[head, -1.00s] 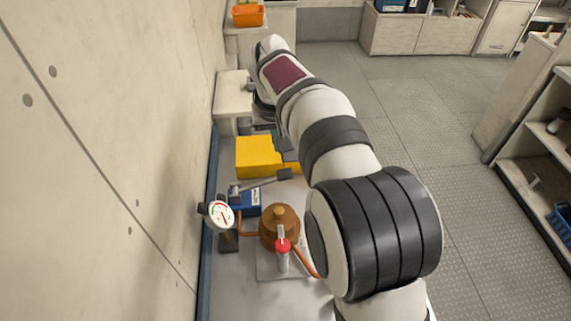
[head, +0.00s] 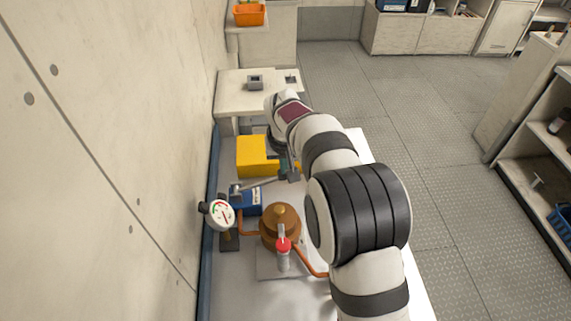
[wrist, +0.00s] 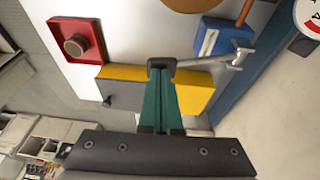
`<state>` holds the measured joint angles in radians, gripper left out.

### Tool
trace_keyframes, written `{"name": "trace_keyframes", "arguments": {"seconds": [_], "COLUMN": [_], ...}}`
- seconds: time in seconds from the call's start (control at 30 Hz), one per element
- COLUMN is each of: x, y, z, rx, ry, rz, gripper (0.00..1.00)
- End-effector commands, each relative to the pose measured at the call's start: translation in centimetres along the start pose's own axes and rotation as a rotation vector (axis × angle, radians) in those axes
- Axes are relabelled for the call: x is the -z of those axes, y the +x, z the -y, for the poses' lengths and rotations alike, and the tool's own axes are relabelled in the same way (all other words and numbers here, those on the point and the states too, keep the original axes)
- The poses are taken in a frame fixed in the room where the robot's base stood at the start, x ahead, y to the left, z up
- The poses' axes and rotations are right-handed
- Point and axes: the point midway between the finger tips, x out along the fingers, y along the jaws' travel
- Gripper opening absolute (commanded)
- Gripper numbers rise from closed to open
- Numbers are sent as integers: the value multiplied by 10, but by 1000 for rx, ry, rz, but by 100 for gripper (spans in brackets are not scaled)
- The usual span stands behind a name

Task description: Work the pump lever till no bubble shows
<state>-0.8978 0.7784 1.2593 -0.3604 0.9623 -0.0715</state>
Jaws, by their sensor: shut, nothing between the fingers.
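The blue pump (head: 247,200) stands by the wall, and it also shows in the wrist view (wrist: 222,42). Its grey lever (head: 262,184) reaches right to a dark grip. In the wrist view the lever (wrist: 205,62) ends in that grip at my teal fingertips. My gripper (wrist: 162,72) is shut and empty, with its tips at the lever's grip; I cannot tell whether they touch. In the head view my gripper (head: 285,167) is just beyond the lever end. A clear sight tube with a red cap (head: 283,246) stands before the copper pot (head: 280,222). Any bubble is too small to tell.
A round gauge (head: 221,215) stands left of the pot. A yellow block (head: 252,157) lies beyond the lever. A red box with a knob (wrist: 76,46) shows in the wrist view. The wall is close on the left.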

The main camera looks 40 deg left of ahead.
Motion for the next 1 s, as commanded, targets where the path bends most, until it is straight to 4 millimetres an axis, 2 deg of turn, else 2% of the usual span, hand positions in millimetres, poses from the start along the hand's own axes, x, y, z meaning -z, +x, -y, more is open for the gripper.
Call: {"name": "trace_keyframes", "arguments": {"seconds": [0.2,0.3,0.43,0.83,0.93,1.0], "x": [-10,-14,-17,-18,-14,-8], "y": [32,48,58,59,47,32], "z": [-20,-23,-26,-26,-30,-33], "rx": [183,187,186,185,185,185], "ry": [64,59,57,56,58,59], "rz": [7,4,3,7,4,-1], "gripper": [0,0,0,0,0,0]}}
